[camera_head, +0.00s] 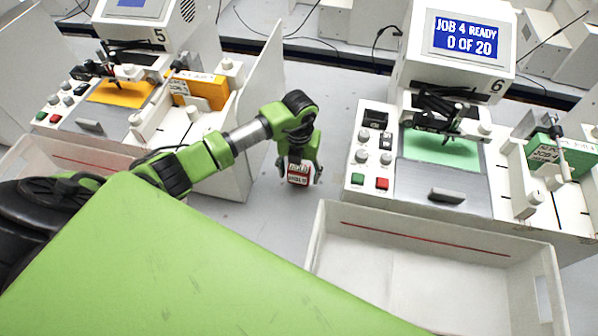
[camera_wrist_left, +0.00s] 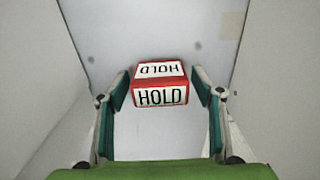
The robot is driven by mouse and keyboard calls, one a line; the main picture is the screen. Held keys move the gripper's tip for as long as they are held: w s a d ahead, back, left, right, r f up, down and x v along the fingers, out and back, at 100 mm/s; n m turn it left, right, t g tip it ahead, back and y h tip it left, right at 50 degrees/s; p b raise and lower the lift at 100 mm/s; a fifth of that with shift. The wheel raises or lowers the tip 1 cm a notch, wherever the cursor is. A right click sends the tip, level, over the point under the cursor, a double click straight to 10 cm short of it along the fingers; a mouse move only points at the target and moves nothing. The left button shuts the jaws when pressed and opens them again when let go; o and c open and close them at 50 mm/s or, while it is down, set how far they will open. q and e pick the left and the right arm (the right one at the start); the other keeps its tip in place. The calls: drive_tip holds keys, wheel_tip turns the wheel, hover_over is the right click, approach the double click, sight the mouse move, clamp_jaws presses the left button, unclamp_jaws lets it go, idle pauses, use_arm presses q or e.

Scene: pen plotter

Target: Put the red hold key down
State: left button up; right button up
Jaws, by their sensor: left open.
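The red hold key (camera_head: 298,174) is a small red block with white labels, standing on the grey table (camera_head: 240,222) between the two plotters. In the left wrist view the hold key (camera_wrist_left: 160,84) shows two faces reading HOLD. My left gripper (camera_head: 300,176) reaches down over it, with one finger on each side. In the left wrist view the fingers stand open, with a narrow gap between each finger and the key. Its underside is hidden. My right gripper is not in view.
Plotter 6 (camera_head: 455,50) stands to the right, its screen reading JOB 4 READY, 0 OF 20. An empty white tray (camera_head: 330,232) stands in front of it. Plotter 5 (camera_head: 150,45) and a white upright panel (camera_head: 262,100) stand left of the key. Bare table lies around the key.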

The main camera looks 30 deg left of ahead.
use_arm(q)
drive_tip(key=shift+r, duration=0.3)
drive_tip(key=shift+w+r, duration=0.1)
drive_tip(key=shift+r, duration=0.25)
wheel_tip(320, 180, up, 10)
drive_tip(key=shift+r+b, duration=0.2)
drive_tip(key=shift+b, duration=1)
drive_tip(key=shift+r, duration=0.3)
drive_tip(key=shift+s+f, duration=0.1)
drive_tip(key=shift+s, duration=0.1)
